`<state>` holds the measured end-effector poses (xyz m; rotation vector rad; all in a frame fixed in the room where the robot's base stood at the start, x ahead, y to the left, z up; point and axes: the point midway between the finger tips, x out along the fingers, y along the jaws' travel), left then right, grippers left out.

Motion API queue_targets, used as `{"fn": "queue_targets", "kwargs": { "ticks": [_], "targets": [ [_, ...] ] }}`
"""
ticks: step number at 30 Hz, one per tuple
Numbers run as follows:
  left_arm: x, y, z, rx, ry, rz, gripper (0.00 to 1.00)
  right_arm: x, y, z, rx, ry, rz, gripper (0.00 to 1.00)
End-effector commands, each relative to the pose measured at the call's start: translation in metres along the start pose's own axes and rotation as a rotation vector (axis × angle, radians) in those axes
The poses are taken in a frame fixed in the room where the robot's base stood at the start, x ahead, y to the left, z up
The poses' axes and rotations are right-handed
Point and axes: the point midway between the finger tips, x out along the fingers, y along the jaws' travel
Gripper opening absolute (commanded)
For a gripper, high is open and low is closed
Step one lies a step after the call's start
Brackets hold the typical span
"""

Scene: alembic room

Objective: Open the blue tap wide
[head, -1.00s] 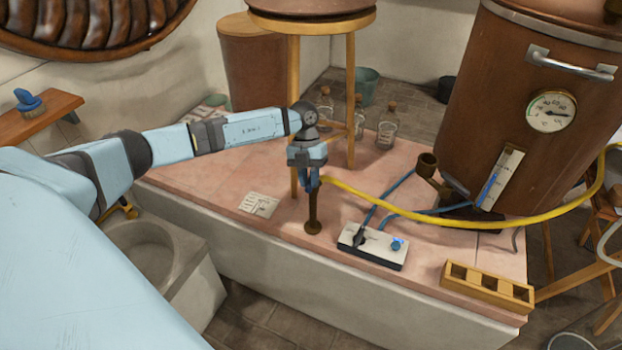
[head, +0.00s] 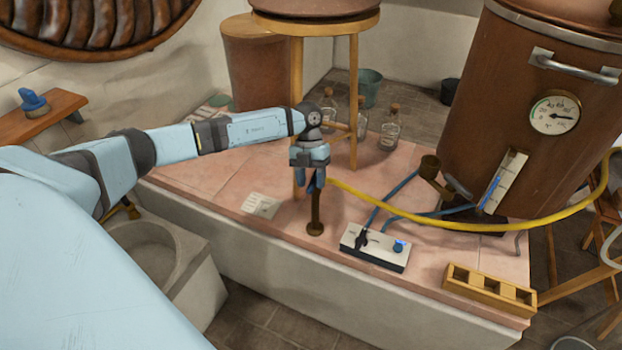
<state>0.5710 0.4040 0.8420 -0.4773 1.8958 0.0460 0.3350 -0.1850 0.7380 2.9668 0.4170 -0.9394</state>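A brown metal post (head: 315,215) stands on the pink tiled platform, with a yellow hose (head: 440,220) running right from near its top. My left gripper (head: 313,184) points down over the top of this post. Dark blue parts show there; I cannot tell how much is the blue tap's handle and how much is my fingers. Whether the fingers are closed on it is hidden. A blue knob (head: 398,246) also sits on a white box (head: 374,248) to the right. My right gripper is not in view.
A wooden stool leg (head: 298,95) stands just behind my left wrist. Glass bottles (head: 390,130) stand behind on the platform. A large copper-brown vessel (head: 520,150) with a gauge is at the right. A wooden rack (head: 488,292) lies at the front right edge. A paper note (head: 261,205) lies left of the post.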

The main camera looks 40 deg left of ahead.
Motion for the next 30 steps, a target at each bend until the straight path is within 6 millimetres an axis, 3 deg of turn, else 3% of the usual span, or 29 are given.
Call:
{"fn": "queue_targets", "kwargs": {
  "ticks": [4,8,21,30],
  "targets": [
    [-0.005,0.000,0.000,0.000,-0.001,0.000,0.45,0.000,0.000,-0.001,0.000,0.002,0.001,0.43],
    [-0.023,0.000,0.000,0.000,-0.002,-0.001,0.45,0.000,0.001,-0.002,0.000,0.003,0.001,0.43],
    [-0.117,0.000,0.000,0.000,-0.002,-0.001,0.45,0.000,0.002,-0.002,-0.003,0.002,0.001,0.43],
    [-0.139,0.000,0.000,0.000,-0.001,0.000,0.45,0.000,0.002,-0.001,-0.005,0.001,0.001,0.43]
  ]
}}
